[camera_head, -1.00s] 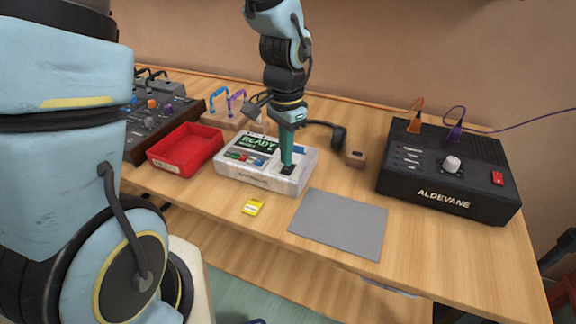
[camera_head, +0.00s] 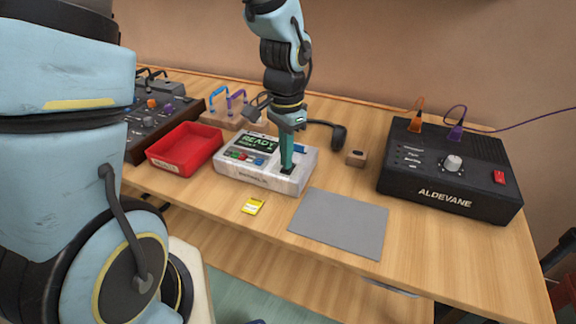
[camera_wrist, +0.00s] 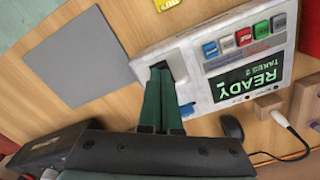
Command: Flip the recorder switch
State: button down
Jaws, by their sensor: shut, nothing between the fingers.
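The recorder (camera_head: 262,178) is a worn white box on the table with a lit green READY screen (camera_head: 258,144) and a row of coloured buttons. It also shows in the wrist view (camera_wrist: 215,104), with its screen (camera_wrist: 248,84) reading READY TAKE. My gripper (camera_head: 287,167) points down over the recorder's right part, its green fingers together and empty.
A red tray (camera_head: 186,150) and a mixer (camera_head: 160,118) stand left of the recorder. A yellow card (camera_head: 253,207) and a grey mat (camera_head: 340,222) lie in front. A black ALDEVANE box (camera_head: 447,178) stands right.

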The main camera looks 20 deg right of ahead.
jog(key=shift+f, duration=0.4)
jog(key=shift+r, duration=0.15)
notch_tip(320, 180, up, 7)
jog(key=p, duration=0.6)
jog(key=shift+a, duration=0.1)
dwell(0.5)
jog(key=w+a+r+n, duration=0.1)
jog(key=a+n, duration=0.5)
jog(key=a, duration=0.6)
jog(key=w+a+r+n+t, duration=0.1)
jog(key=w+a+r+n, duration=0.1)
jog(key=a+r+n, duration=0.2)
jog(key=a+n, duration=0.3)
jog(key=a, duration=0.5)
jog(key=shift+w+a+r+t, duration=0.15)
jog(key=shift+r+t, duration=0.1)
jog(key=shift+t, duration=0.05)
